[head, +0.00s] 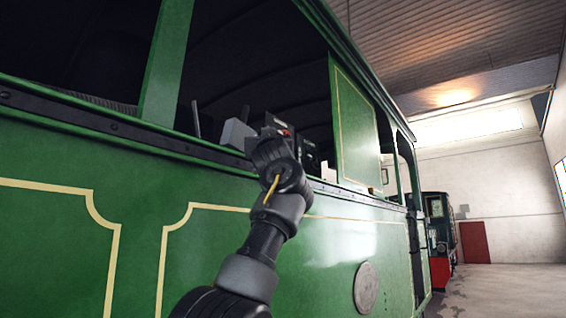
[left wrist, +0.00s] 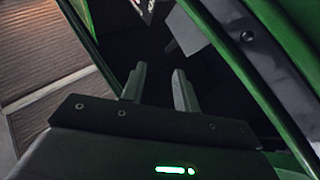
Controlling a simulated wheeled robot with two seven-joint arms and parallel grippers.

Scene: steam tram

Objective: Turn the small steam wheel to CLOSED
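I cannot make out the small steam wheel or any CLOSED marking in either view. My left arm rises to the window opening of the green tram (head: 230,245) in the head view. There its wrist hides the fingers. In the left wrist view my left gripper (left wrist: 160,75) has its two fingers apart with nothing between them. Beyond them is the dark cab interior. A dark panel (left wrist: 146,7) with small red and white marks shows in part at the top edge. My right gripper is in neither view.
The riveted window sill (head: 90,118) and green window post (head: 168,60) border the opening near my arm. A dark boxed device (head: 308,153) sits just inside. Another dark engine (head: 438,230) stands far back right. The floor (head: 510,290) at right is clear.

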